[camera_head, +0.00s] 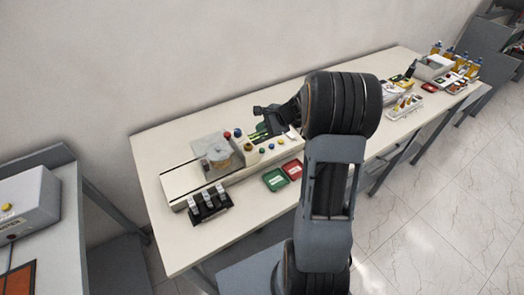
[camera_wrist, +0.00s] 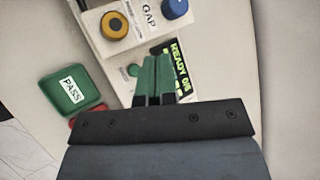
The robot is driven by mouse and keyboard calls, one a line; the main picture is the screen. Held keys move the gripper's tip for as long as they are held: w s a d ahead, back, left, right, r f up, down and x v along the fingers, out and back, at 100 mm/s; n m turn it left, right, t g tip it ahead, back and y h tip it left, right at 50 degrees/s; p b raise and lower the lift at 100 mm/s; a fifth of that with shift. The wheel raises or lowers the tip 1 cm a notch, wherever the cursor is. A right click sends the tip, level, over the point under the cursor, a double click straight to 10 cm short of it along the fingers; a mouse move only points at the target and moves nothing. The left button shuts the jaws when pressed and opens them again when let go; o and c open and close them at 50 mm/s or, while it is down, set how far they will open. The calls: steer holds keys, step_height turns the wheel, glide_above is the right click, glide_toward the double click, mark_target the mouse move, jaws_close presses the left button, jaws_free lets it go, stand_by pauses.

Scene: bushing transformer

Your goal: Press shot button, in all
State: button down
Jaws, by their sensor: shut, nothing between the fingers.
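My gripper (camera_wrist: 157,60) is shut and empty, its green fingers together over the control panel in the wrist view. It also shows above the panel in the head view (camera_head: 257,133). A yellow-and-black knob (camera_wrist: 115,26) and a blue knob (camera_wrist: 176,8) stand ahead, around a "GAP" label. No "shot" label is readable.
A green PASS tray (camera_wrist: 72,92) and a red tray (camera_head: 293,169) lie in front of the panel. More boxes and bottles fill the table's far right end.

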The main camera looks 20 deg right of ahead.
mark_target(262, 150)
steer(key=shift+f+b, duration=2.85)
steer(key=shift+f, duration=1.05)
steer(key=shift+f, duration=0.15)
steer(key=shift+f+b, duration=0.25)
steer(key=shift+b, duration=0.25)
steer(key=shift+f+b, duration=0.45)
steer(key=shift+r, duration=0.15)
steer(key=shift+r+p, duration=0.6)
steer(key=shift+r, duration=0.2)
steer(key=shift+r+p, duration=1.8)
steer(key=shift+r, duration=0.7)
